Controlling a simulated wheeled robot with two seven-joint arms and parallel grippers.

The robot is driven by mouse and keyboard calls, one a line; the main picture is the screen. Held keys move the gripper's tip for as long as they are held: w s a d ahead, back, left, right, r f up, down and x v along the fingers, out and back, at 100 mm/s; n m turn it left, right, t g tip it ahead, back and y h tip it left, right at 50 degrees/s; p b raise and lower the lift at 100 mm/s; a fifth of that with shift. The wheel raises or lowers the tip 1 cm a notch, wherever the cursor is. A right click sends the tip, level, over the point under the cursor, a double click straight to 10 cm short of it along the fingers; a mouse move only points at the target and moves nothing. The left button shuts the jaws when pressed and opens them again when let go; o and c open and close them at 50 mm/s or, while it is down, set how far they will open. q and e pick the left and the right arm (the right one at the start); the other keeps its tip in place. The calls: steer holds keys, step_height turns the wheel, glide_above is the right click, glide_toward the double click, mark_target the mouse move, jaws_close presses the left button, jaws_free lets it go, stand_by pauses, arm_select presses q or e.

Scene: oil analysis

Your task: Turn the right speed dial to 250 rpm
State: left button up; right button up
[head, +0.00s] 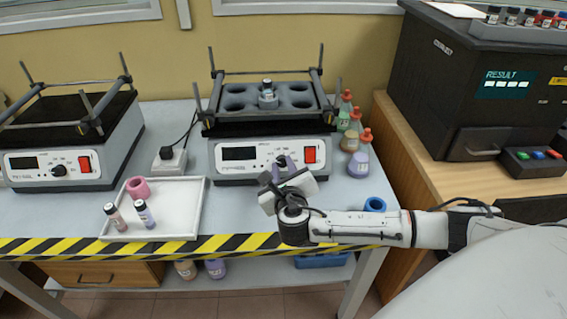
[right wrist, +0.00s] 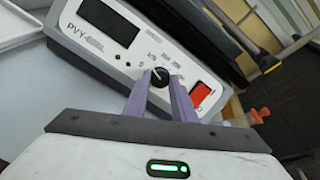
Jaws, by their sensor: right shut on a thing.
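The right shaker (head: 240,172) stands on the bench with a dark display (head: 238,154) and a red switch (head: 310,155). Its black speed dial (right wrist: 159,79) shows between the purple fingers of my right gripper (right wrist: 160,92) in the right wrist view. The gripper is shut on the dial, with one finger on each side. The marks around the dial are too small to read, and both displays look blank. My left gripper is not in view.
A second shaker (head: 60,170) with its own dial stands at the left. A white tray (head: 180,190) holds two vials and a pink ring. Bottles (head: 358,164) stand just right of the right shaker, and a blue ring (head: 374,204) lies by my right arm.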

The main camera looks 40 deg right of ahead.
steer(key=shift+m+p, duration=0.45)
steer(key=shift+m, duration=0.65)
steer(key=m+g+h+p, duration=0.1)
steer(key=m+p, duration=0.1)
steer(key=m, duration=0.3)
steer(key=shift+a, duration=0.15)
steer(key=m+g+p, duration=0.1)
steer(key=m, duration=0.3)
steer(key=shift+w+a+r+h, duration=0.1)
steer(key=shift+h, duration=0.3)
steer(key=m+g+p, duration=0.1)
steer(key=m+p, duration=0.1)
steer(key=m, duration=0.3)
steer(key=shift+w+r, duration=0.1)
steer(key=m, duration=0.4)
steer(key=shift+w+m+g, duration=0.1)
steer(key=shift+m+g, duration=0.3)
steer(key=m+g+y, duration=0.1)
steer(key=m, duration=0.4)
steer(key=shift+r+m, duration=0.15)
steer(key=shift+m, duration=0.15)
steer(key=o, duration=1.1)
steer(key=shift+c, duration=0.2)
